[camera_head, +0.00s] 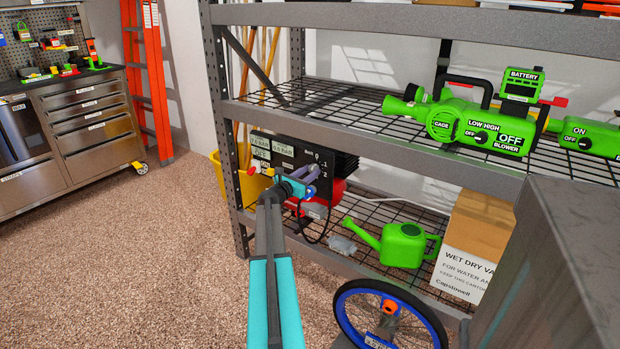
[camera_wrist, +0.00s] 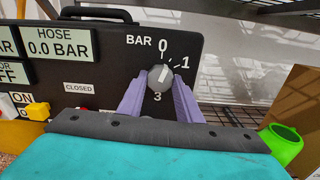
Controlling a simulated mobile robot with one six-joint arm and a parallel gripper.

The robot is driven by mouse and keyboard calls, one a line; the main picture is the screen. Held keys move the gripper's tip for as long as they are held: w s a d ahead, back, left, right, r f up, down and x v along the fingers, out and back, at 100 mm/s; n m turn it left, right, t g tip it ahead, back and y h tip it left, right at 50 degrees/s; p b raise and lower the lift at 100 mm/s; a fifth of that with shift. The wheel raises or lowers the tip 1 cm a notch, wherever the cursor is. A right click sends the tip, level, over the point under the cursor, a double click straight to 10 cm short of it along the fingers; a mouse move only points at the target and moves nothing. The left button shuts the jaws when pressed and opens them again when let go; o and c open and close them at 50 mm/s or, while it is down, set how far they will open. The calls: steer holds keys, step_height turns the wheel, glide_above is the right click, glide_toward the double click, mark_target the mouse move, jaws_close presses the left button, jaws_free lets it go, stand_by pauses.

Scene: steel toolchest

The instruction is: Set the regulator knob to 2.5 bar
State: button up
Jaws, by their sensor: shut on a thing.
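The regulator knob (camera_wrist: 160,78) is a round grey knob on the dark compressor panel (camera_wrist: 110,57). The marks 0, 1 and 3 show around it in the wrist view. A light mark on the knob points up, near the 0 to 1 side; its exact setting is hard to read. The hose display (camera_wrist: 57,42) reads 0.0 BAR. My gripper (camera_wrist: 159,88) has its purple fingers on both sides of the knob, shut on it. In the head view my gripper (camera_head: 301,180) is at the compressor panel (camera_head: 283,153) and hides the knob.
The compressor's red tank (camera_head: 330,192) sits on the lower wire shelf. A green watering can (camera_head: 402,245) and a cardboard box (camera_head: 470,245) stand to its right. A shelf post (camera_head: 226,130) is at left. A yellow switch (camera_wrist: 38,111) and a CLOSED label (camera_wrist: 78,88) are left of the knob.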

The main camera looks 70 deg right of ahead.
steer(key=shift+f+m+b, duration=0.1)
steer(key=shift+m+b, duration=13)
steer(key=shift+b, duration=0.8)
steer(key=o, duration=1)
steer(key=shift+o, duration=0.2)
steer(key=shift+r, duration=0.2)
steer(key=shift+a, duration=0.15)
